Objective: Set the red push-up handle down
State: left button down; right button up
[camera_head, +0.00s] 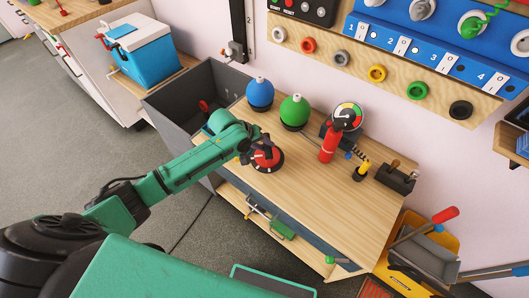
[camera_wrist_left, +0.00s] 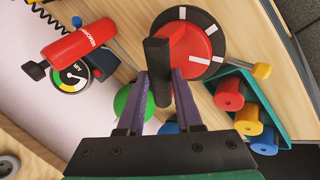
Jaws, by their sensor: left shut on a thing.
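The red push-up handle (camera_head: 270,160) has a red body on a round black base with white marks and a black grip bar. In the head view it is on or just above the left part of the wooden bench top (camera_head: 330,205); I cannot tell whether the base touches. My left gripper (camera_head: 256,146) is over it and partly hides it. In the left wrist view my fingers (camera_wrist_left: 164,75) are shut on the black grip bar of the red push-up handle (camera_wrist_left: 190,48). My right gripper is out of view.
A blue ball (camera_head: 260,92) and a green ball (camera_head: 294,110) stand behind the handle. A red cylinder (camera_head: 329,143) and a gauge (camera_head: 347,117) are to the right. A teal holder (camera_wrist_left: 236,73) with coloured pegs is close beside the handle. The bench's front right is clear.

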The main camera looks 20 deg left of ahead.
aim_at(264, 158)
pick_arm(q)
jog(key=shift+w+f, duration=0.1)
jog(key=shift+f, duration=2)
jog(key=c, duration=0.6)
grip_release()
jog(key=shift+f, duration=0.15)
jog(key=shift+s+r, duration=0.2)
jog(key=shift+r, duration=0.05)
jog(key=p+v, duration=0.1)
jog(key=v, duration=1)
jog(key=shift+s+a+r, duration=0.2)
jog(key=shift+r, duration=0.05)
